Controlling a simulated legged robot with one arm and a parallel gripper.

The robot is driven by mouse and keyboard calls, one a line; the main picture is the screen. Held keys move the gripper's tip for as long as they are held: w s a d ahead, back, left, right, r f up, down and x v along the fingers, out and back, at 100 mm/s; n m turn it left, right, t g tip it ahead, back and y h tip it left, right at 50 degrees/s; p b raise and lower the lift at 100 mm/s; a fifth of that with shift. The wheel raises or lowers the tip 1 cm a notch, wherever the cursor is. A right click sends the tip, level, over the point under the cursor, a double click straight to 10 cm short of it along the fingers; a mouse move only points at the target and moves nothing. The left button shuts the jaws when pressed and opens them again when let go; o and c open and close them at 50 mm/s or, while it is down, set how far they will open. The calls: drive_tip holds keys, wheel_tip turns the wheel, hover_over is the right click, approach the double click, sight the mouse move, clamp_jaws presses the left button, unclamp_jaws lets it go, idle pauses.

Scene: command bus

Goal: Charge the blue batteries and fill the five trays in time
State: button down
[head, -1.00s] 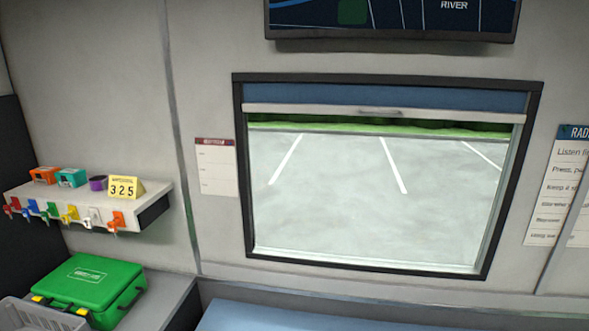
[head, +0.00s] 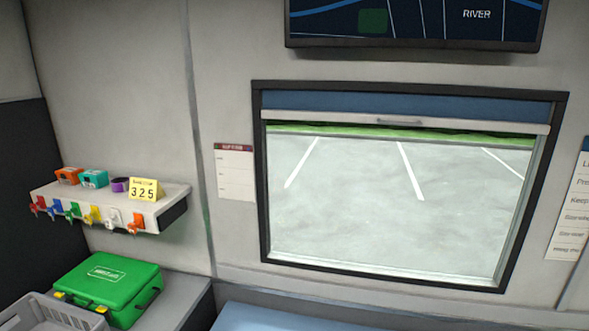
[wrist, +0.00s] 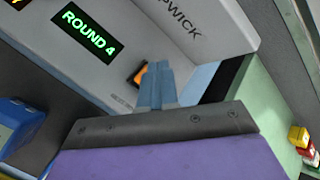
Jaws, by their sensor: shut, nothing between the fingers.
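My gripper (wrist: 158,85) shows in the wrist view with its blue-grey fingers together and nothing between them. It is in front of a pale grey unit (wrist: 135,45) with a lit green "ROUND 4" display (wrist: 89,33). An orange button-like part (wrist: 138,75) sits just left of the fingertips in the picture; I cannot tell whether they touch it. A blue object (wrist: 18,122) is at the left edge, and I cannot tell whether it is a battery. I cannot make out the five trays. My gripper is outside the head view.
The head view shows a wall shelf (head: 172,208) with coloured hooks, a yellow "325" sign (head: 146,190), a green case (head: 110,288) and a grey crate (head: 22,308). A window (head: 400,220) faces a parking area. Red and yellow items (wrist: 303,142) lie right in the wrist view.

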drive_tip(key=shift+r+p, duration=2.6)
drive_tip(key=shift+r, duration=0.35)
